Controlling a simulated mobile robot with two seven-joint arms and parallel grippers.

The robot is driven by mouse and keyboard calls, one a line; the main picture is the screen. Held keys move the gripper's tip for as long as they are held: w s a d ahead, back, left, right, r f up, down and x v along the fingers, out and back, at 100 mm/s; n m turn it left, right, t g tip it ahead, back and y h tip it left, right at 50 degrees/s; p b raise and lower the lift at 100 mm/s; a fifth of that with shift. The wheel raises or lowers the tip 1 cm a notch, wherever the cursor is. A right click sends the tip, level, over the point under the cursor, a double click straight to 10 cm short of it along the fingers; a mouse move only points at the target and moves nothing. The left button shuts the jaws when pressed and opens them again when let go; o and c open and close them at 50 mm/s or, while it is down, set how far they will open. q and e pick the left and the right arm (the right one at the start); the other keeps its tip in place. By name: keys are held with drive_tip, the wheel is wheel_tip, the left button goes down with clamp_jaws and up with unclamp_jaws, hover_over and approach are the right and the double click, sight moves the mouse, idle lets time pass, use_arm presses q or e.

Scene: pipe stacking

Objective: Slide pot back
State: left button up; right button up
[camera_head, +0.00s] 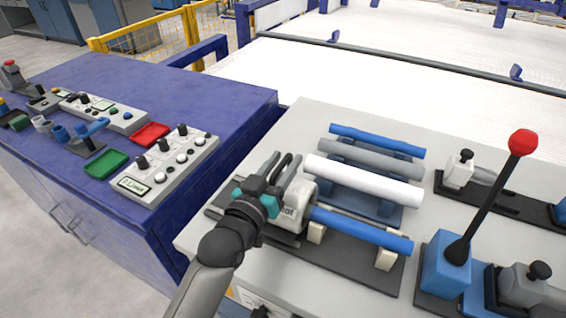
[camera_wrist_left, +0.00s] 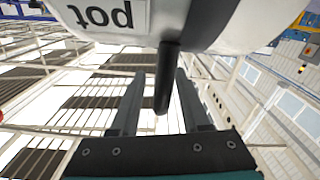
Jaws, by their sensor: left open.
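The pot (camera_head: 303,193) is a light grey-white body on a dark base, at the left end of a blue pipe (camera_head: 362,229) lying on pale supports. In the left wrist view the pot (camera_wrist_left: 205,25) fills the top, with its "pot" label upside down. A dark handle rod (camera_wrist_left: 167,75) sticks out from it between the two fingers of my left gripper (camera_wrist_left: 158,85). The fingers are open, with visible gaps beside the rod. In the head view my left gripper (camera_head: 272,172) is at the pot's left side and hides part of it. My right gripper is not in view.
A rack behind the pot holds blue (camera_head: 375,140), grey (camera_head: 370,157) and white (camera_head: 362,181) pipes. A red-knobbed lever (camera_head: 490,195) stands on a blue block to the right. A blue table (camera_head: 200,95) on the left carries a control box (camera_head: 165,165) and small trays.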

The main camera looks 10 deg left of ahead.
use_arm(q)
clamp_jaws()
idle(1.4)
